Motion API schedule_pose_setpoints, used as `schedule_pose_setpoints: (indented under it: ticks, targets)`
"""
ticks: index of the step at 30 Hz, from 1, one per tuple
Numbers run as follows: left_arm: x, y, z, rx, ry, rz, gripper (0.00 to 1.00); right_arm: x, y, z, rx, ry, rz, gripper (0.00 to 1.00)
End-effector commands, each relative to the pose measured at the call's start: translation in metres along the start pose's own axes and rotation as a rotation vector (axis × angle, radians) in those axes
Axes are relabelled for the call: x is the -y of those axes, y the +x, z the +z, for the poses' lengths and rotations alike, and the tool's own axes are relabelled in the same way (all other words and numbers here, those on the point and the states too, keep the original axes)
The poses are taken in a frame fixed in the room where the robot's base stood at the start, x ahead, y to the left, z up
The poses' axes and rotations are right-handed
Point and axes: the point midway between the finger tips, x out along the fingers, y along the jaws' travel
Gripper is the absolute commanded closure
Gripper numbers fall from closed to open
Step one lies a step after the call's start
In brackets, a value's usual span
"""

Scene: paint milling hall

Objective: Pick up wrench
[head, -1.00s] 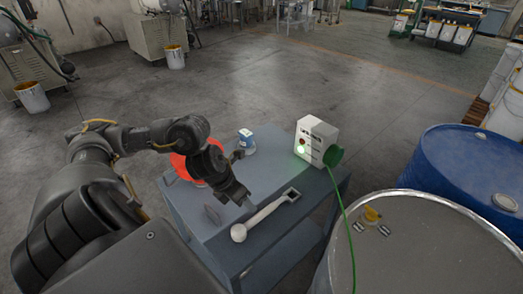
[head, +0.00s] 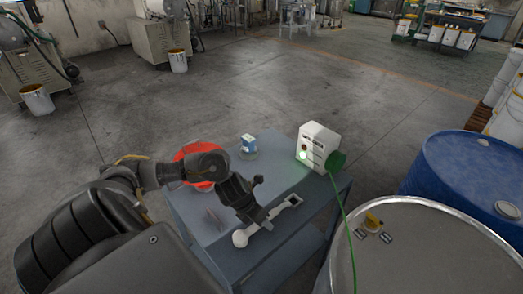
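The wrench (head: 241,239) is a long pale grey tool lying on the blue-grey cart top (head: 277,180). It has a rounded near-left end and a squared far-right end. My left gripper (head: 266,222) points down over the middle of its shaft and hides part of it. I cannot tell whether the fingers touch the wrench or are open or shut. My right gripper is out of view.
On the cart stand a red round object (head: 188,154) partly behind my arm, a small blue-and-white container (head: 248,145) and a white box (head: 316,142) with a green cable. A grey drum (head: 420,255) and a blue drum (head: 465,165) stand at right.

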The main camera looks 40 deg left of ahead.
Motion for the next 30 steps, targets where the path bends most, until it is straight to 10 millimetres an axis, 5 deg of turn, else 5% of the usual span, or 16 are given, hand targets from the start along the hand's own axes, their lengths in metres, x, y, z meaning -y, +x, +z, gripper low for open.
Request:
schedule_pose_setpoints:
  ticks: [5,16,25,30]
  targets:
    - [0.0,0.0,0.0,0.0,0.0,0.0,0.52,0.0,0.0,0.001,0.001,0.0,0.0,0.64]
    - [0.0,0.0,0.0,0.0,0.001,0.0,0.99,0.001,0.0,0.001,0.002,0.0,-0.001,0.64]
    - [0.001,-0.003,0.002,0.003,0.002,0.0,1.0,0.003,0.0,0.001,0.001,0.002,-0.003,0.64]
    - [0.005,-0.024,0.012,0.006,0.006,-0.001,1.0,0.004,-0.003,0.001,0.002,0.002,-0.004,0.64]
